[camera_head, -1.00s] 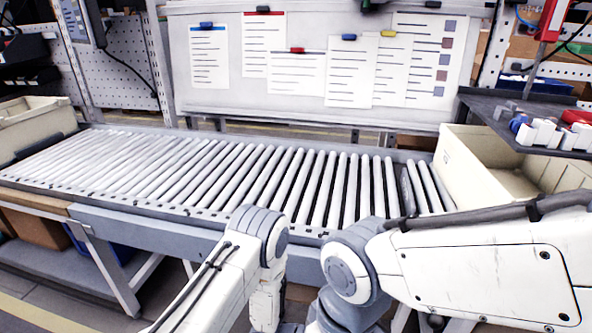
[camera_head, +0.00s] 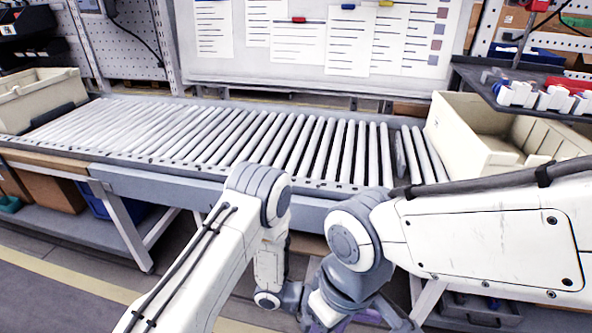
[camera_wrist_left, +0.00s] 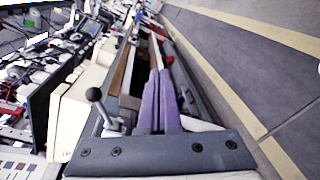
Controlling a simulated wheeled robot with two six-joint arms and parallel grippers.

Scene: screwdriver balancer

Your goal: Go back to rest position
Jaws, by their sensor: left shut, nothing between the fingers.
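My left gripper (camera_head: 368,316) is low at the bottom of the head view, partly hidden behind my right arm's wrist links.
A beige bin (camera_head: 465,130) stands at the conveyor's right end, another beige bin (camera_head: 40,95) at its left. A dark shelf (camera_head: 490,78) with small parts is at the upper right. A whiteboard (camera_head: 275,72) with paper sheets stands behind. Open floor (camera_head: 50,265) with a yellow line lies in front.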

